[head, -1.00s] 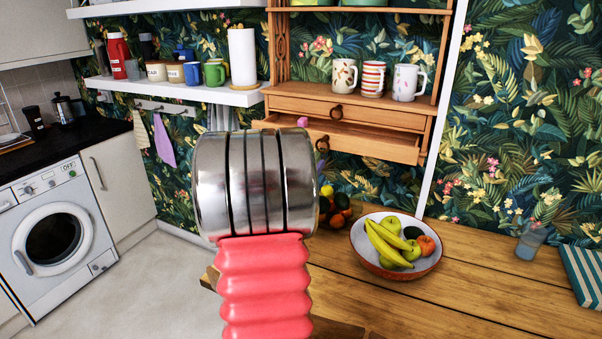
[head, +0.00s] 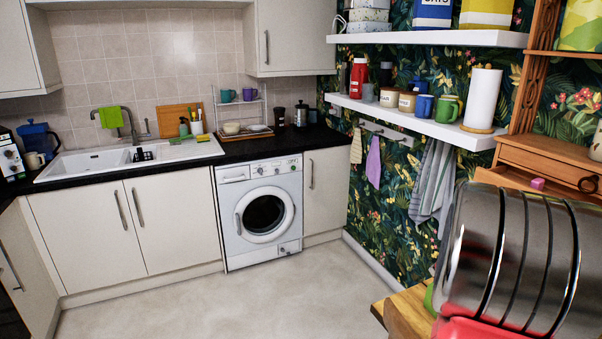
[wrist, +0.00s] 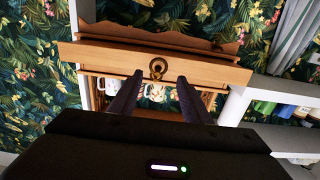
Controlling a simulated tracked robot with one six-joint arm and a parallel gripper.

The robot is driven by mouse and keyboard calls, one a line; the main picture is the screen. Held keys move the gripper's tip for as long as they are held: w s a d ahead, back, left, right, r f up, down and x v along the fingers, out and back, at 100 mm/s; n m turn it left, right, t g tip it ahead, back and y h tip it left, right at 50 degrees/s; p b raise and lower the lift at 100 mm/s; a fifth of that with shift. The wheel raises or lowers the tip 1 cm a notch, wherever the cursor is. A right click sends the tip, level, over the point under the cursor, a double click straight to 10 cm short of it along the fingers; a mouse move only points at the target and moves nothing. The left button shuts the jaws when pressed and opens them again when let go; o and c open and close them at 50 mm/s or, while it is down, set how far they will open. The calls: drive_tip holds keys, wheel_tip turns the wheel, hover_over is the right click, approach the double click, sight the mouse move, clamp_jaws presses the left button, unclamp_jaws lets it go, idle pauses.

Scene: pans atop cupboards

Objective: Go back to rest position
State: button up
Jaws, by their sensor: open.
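My gripper (wrist: 159,88) shows in the wrist view as two dark fingers spread apart with nothing between them.
White wall shelves (head: 425,119) with jars, mugs and a paper roll are left of the cupboard. A washing machine (head: 262,212), a sink (head: 130,158) and counters line the back. The pale floor (head: 230,305) in the middle is clear. A wooden table corner (head: 400,305) is at lower right.

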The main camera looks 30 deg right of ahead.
drive_tip(key=w+a+f+n+t+y, duration=0.3)
drive_tip(key=w+a+f+t+y, duration=0.25)
drive_tip(key=w+f, duration=0.4)
drive_tip(key=w+a+f+n+t+y, duration=0.1)
drive_tip(key=w+a+f+n+y, duration=0.15)
drive_tip(key=a, duration=0.55)
drive_tip(key=w+a+f+n+t+y, duration=0.1)
drive_tip(key=w+a+y, duration=0.3)
drive_tip(key=a, duration=0.4)
drive_tip(key=s+a+r+n+g+y, duration=0.15)
drive_tip(key=a+n+y, duration=0.3)
drive_tip(key=a, duration=1.55)
drive_tip(key=s+a+r+n, duration=0.3)
drive_tip(key=s+a+n, duration=0.1)
drive_tip(key=a, duration=0.5)
drive_tip(key=s+a+r+n+y, duration=0.1)
drive_tip(key=s+a+r+n, duration=0.2)
drive_tip(key=a, duration=0.7)
drive_tip(key=shift+s+a+r+n+t, duration=0.3)
drive_tip(key=shift+s+r+n+t, duration=0.1)
drive_tip(key=shift+s, duration=0.1)
